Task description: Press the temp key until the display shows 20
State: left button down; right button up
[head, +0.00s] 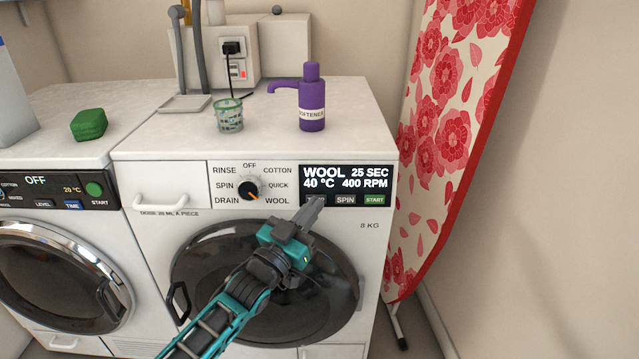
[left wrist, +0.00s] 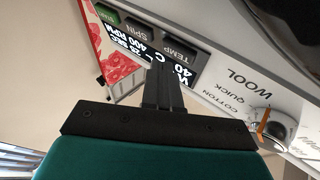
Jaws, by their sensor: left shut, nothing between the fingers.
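The washer's display (head: 347,178) reads WOOL, 25 SEC, 40 °C, 400 RPM. Below it sit three keys; in the head view the left one is mostly covered by my gripper. In the left wrist view the TEMP key (left wrist: 180,50) shows its label, upside down. My left gripper (head: 318,203) is shut and empty, with its fingertips at the TEMP key. In the left wrist view its fingers (left wrist: 160,75) end just by the key; I cannot tell whether they touch it. My right gripper is not in view.
The SPIN key (head: 345,200) and START key (head: 374,199) are close to the right. The program dial (head: 249,188) points toward WOOL. A purple softener bottle (head: 312,100) and a patterned cup (head: 229,115) stand on top. An ironing board (head: 450,130) leans at the right.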

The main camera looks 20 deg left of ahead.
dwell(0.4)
pick_arm(q)
jog(key=shift+w+a+f, duration=0.1)
jog(key=shift+w, duration=0.35)
jog(key=shift+w+b, duration=0.1)
jog(key=shift+b, duration=0.2)
jog(key=shift+s+p, duration=0.55)
jog(key=shift+p, duration=0.05)
